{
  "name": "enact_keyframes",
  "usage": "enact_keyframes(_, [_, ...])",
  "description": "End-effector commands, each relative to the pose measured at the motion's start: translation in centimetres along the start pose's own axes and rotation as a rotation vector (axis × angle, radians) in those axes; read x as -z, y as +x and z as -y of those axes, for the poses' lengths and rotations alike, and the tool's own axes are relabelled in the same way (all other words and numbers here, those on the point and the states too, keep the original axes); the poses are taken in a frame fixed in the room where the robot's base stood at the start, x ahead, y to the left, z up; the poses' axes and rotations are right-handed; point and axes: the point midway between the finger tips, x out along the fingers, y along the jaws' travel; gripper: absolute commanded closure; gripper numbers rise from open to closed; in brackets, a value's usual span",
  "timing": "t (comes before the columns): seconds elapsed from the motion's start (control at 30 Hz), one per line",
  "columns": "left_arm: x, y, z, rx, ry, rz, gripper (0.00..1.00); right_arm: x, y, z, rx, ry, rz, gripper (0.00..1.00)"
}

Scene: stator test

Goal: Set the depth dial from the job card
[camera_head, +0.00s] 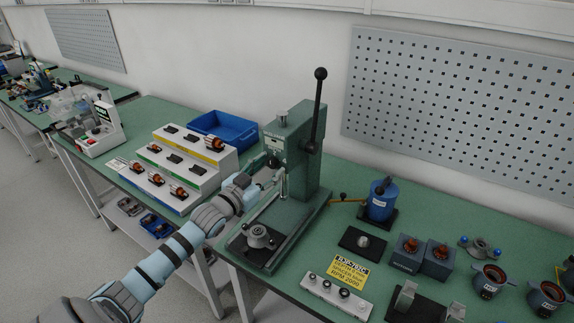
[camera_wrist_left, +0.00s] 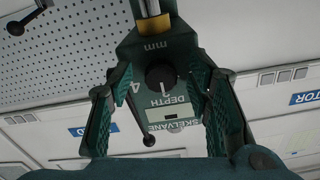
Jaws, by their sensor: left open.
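The green press (camera_head: 297,150) stands on the bench with its black lever raised. In the left wrist view, the black depth dial (camera_wrist_left: 160,77) sits on the press face, between numerals 1 and 4. The words DEPTH and SKELVANE and a small display window (camera_wrist_left: 172,116) appear upside down there; I cannot read the window. My left gripper (camera_head: 268,183) is open in front of the press head. Its fingers (camera_wrist_left: 160,90) stand on both sides of the dial, seemingly apart from it. The yellow card (camera_head: 343,270) lies right of the press; its small print is only partly legible. My right gripper is not in view.
A stepped rack of parts (camera_head: 183,160) and a blue bin (camera_head: 222,130) stand left of the press. A blue pot (camera_head: 382,200), grey blocks (camera_head: 438,262) and a white tray (camera_head: 336,297) stand to its right. A pegboard (camera_head: 460,110) hangs behind.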

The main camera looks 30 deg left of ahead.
Motion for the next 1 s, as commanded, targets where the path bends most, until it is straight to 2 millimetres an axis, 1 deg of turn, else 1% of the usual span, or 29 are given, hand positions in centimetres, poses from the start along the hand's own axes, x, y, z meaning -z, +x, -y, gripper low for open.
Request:
enact_keyframes(0.03, [-0.2, 0.1, 0.1, 0.002, 0.0, 0.0, 0.55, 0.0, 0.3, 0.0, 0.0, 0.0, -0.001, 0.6])
enact_keyframes(0.17, [-0.1, 0.4, 0.1, 0.002, 0.001, 0.002, 0.55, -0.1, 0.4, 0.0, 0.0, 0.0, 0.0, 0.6])
enact_keyframes(0.33, [0.1, 0.7, -0.2, -0.004, -0.002, 0.0, 0.55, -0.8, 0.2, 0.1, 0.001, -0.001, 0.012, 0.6])
enact_keyframes(0.37, [0.1, 0.7, -0.3, -0.005, -0.001, 0.0, 0.58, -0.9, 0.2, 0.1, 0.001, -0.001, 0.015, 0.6])
enact_keyframes(0.4, [0.1, 0.8, -0.3, -0.005, -0.002, -0.001, 0.64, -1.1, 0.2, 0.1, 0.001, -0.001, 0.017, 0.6])
enact_keyframes(0.47, [0.1, 0.8, -0.3, -0.006, -0.002, -0.001, 0.74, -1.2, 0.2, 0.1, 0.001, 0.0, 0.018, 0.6])
enact_keyframes(0.6, [0.1, 0.7, -0.3, -0.005, -0.001, 0.0, 0.96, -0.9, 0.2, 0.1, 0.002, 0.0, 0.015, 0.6])
enact_keyframes(0.63, [0.1, 0.7, -0.3, -0.005, -0.001, 0.0, 1.0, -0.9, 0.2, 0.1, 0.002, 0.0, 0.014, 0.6])
enact_keyframes(1.0, [0.0, 0.6, -0.1, -0.002, -0.032, 0.003, 1.0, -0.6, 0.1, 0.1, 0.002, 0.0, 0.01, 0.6])
